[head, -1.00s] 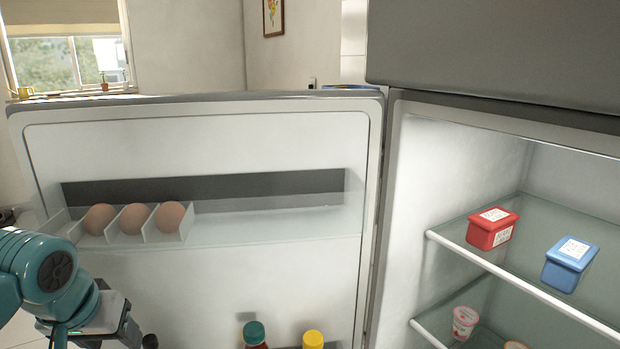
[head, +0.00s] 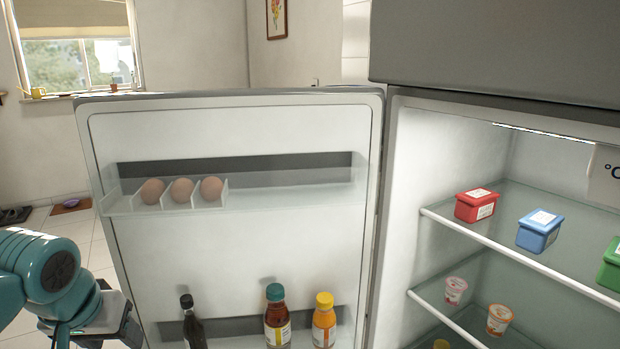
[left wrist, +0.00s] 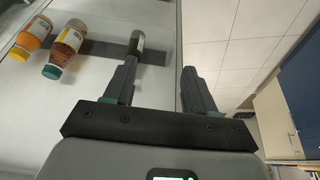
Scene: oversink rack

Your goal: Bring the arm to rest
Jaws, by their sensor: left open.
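My left arm comes in at the lower left of the head view. Its gripper (head: 135,328) is beside the free edge of the open fridge door (head: 230,120), and its fingertips are partly cut off or hidden there. In the left wrist view, the left gripper (left wrist: 160,75) is open, with nothing between its two fingers. A dark bottle (left wrist: 136,42) shows behind the tip of one finger, and I cannot tell how near it is. My right gripper is in neither view.
The door holds three eggs (head: 181,190), the dark bottle (head: 192,325), a teal-capped bottle (head: 276,318) and a yellow-capped bottle (head: 324,322). Fridge shelves hold a red tub (head: 476,205), a blue tub (head: 539,230), a green tub (head: 610,268) and small cups. Tiled floor (head: 88,235) lies left.

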